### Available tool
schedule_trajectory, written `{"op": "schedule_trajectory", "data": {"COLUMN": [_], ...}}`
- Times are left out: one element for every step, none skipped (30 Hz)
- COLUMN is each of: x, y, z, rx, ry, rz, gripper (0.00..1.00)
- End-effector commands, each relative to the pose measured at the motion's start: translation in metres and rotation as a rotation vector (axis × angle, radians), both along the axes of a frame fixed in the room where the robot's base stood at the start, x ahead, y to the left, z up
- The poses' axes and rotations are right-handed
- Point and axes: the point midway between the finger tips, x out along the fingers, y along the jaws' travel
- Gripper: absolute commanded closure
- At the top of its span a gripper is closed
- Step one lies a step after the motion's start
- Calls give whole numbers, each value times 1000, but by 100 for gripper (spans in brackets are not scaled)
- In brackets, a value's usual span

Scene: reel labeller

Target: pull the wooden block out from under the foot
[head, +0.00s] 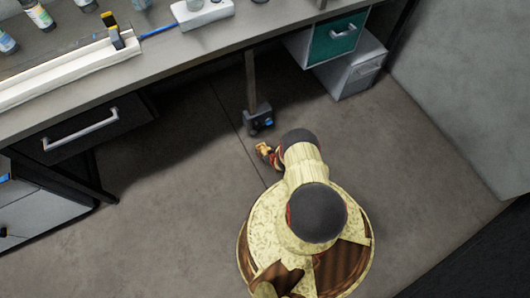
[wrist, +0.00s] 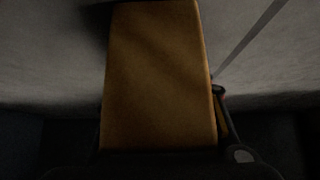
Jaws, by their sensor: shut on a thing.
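The wooden block (wrist: 158,70) fills the middle of the wrist view as an orange-brown slab. My gripper (wrist: 162,125) is shut on it, with a dark finger showing along its right side and the other mostly hidden. In the head view the block (head: 264,147) is a small tan piece at the tip of my gripper (head: 268,153), low near the floor. The foot (head: 258,118) is a dark block with blue spots at the bottom of the bench leg. A strip of floor shows between the foot and the wooden block, so they look apart.
The bench (head: 190,50) overhangs the leg (head: 250,80), with bottles and a white rail on top. A drawer unit with a green front (head: 334,40) stands right of the leg, a dark drawer (head: 80,130) left. The floor (head: 170,220) around my base is clear.

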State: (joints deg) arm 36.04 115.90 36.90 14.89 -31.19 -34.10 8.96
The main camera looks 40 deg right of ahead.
Motion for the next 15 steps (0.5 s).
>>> {"op": "schedule_trajectory", "data": {"x": [-1,-1,-1,-1,-1,-1,-1,-1,-1,-1,0,0,0,0,0], "y": [0,0,0,0,0,0,0,0,0,0,0,0,0,0,0], "z": [-1,-1,-1,-1,-1,-1,0,0,0,0,0,0,0,0,0], "rx": [1,1,1,1,1,1,1,1,0,0,0,0,0,0,0], "ry": [1,1,1,2,2,1,1,1,1,1,1,1,1,1,0], "rz": [-1,-1,-1,-1,-1,-1,-1,-1,0,0,0,0,0,0,0], "gripper": [88,88,54,52,51,48,47,45,43,41,39,37,35,34,34]}}
